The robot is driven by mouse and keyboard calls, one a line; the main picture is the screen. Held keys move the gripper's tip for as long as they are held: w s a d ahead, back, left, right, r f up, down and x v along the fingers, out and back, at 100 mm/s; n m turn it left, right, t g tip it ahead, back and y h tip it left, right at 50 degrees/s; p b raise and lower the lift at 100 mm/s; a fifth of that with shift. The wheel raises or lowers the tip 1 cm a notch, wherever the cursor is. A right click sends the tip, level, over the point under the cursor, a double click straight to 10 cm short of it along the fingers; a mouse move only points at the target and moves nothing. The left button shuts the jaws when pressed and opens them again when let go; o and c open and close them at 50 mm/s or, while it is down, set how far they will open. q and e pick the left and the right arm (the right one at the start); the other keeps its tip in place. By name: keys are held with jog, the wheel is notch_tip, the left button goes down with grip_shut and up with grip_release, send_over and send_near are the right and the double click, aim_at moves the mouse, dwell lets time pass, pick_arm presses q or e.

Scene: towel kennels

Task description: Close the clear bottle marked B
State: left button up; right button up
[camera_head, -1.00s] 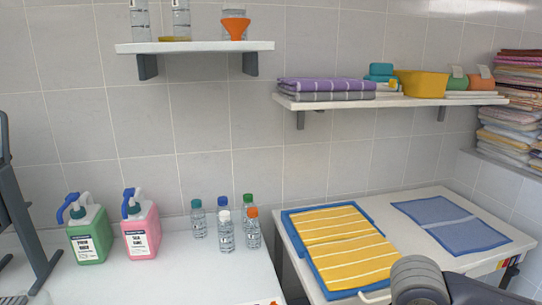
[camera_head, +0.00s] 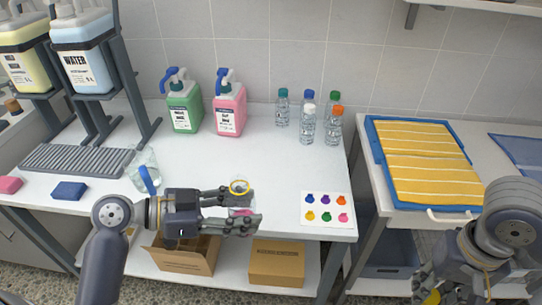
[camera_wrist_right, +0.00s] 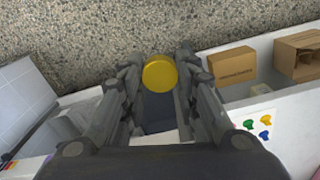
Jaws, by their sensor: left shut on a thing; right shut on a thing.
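No letter B is readable. My left gripper (camera_head: 249,207) is shut on this bottle, its fingers pointing right and hiding part of it. A round yellow cap (camera_wrist_right: 160,73) sits between the fingers of my right gripper (camera_wrist_right: 158,76), which is shut on it. In the head view the cap (camera_head: 432,298) shows at the bottom right, well right of the bottle and lower in the picture.
A card with coloured caps (camera_head: 326,210) lies right of the bottle. Several small capped bottles (camera_head: 307,125) stand behind. Green (camera_head: 185,108) and pink (camera_head: 229,112) pump jugs stand at the back. A clear jug (camera_head: 147,172) stands left. A gap separates the table from the towel table (camera_head: 375,180).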

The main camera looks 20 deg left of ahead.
pick_arm(q)
jog(key=w+d+f+m+g+h, duration=0.1)
jog(key=d+m+g, duration=0.3)
jog(key=d, duration=0.3)
jog(key=w+d+f+m+g+h, duration=0.1)
jog(key=d+m+g, duration=0.3)
jog(key=d+g, duration=0.1)
jog(key=shift+d+g+h, duration=0.3)
jog(key=shift+d, duration=0.6)
pick_arm(e)
jog(key=w+a+r+m, duration=0.3)
jog(key=a+r, duration=0.6)
jog(key=a, duration=0.3)
jog(key=w+a+r+m, duration=0.3)
jog(key=a+r, duration=0.7)
jog(key=a, duration=0.2)
jog(key=shift+f, duration=2)
jog(key=shift+f, duration=0.9)
